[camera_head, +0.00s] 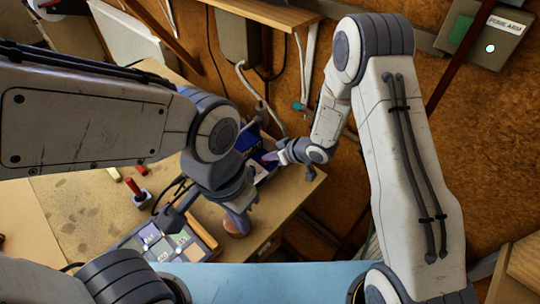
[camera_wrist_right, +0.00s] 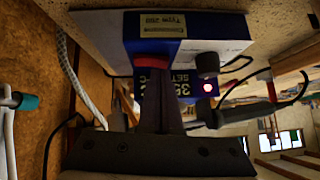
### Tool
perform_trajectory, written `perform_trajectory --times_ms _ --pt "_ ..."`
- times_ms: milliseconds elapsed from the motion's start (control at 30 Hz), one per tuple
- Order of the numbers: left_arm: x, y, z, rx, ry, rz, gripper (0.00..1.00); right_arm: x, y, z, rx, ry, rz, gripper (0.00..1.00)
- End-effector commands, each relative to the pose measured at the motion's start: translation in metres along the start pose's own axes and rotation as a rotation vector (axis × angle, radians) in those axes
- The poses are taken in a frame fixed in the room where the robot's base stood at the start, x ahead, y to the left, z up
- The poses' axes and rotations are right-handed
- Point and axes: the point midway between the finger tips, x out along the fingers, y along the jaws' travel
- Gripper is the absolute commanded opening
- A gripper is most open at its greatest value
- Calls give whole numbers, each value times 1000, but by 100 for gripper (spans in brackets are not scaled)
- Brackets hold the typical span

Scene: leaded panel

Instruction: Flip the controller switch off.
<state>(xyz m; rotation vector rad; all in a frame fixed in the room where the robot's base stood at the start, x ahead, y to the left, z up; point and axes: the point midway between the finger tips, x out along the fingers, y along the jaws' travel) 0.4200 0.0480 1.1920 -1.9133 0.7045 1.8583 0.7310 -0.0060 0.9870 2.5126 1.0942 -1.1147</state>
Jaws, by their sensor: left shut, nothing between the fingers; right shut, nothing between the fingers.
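The controller is a blue box with white label panels (camera_wrist_right: 215,48), seen upside down in the right wrist view; its blue side also shows in the head view (camera_head: 246,140). A dark knob (camera_wrist_right: 207,64) and a small lit indicator (camera_wrist_right: 208,88) are on its face. In the head view the right gripper (camera_head: 269,157) is at the box. My left gripper (camera_head: 239,222) is shut and empty over the bench's front edge.
The wooden bench (camera_head: 85,205) holds a panel of pale coloured squares (camera_head: 165,242) and a red-handled tool (camera_head: 135,188). A grey box labelled FUME ARM (camera_head: 487,30) hangs on the wall. A shelf (camera_head: 265,14) and cables are above the controller.

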Motion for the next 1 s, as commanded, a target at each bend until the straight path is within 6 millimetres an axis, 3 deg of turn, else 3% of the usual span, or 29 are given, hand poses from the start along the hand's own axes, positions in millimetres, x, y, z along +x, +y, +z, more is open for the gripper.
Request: perform_trajectory --times_ms 333,467,1000 --pt "0 0 0 0 0 0 0 1 0 1 0 0 0 0" --pt "10 -1 0 -1 0 0 0 9 -2 9 0 0 0 0" --pt "-4 0 0 -1 0 0 0 2 9 4 4 -5 2 0"
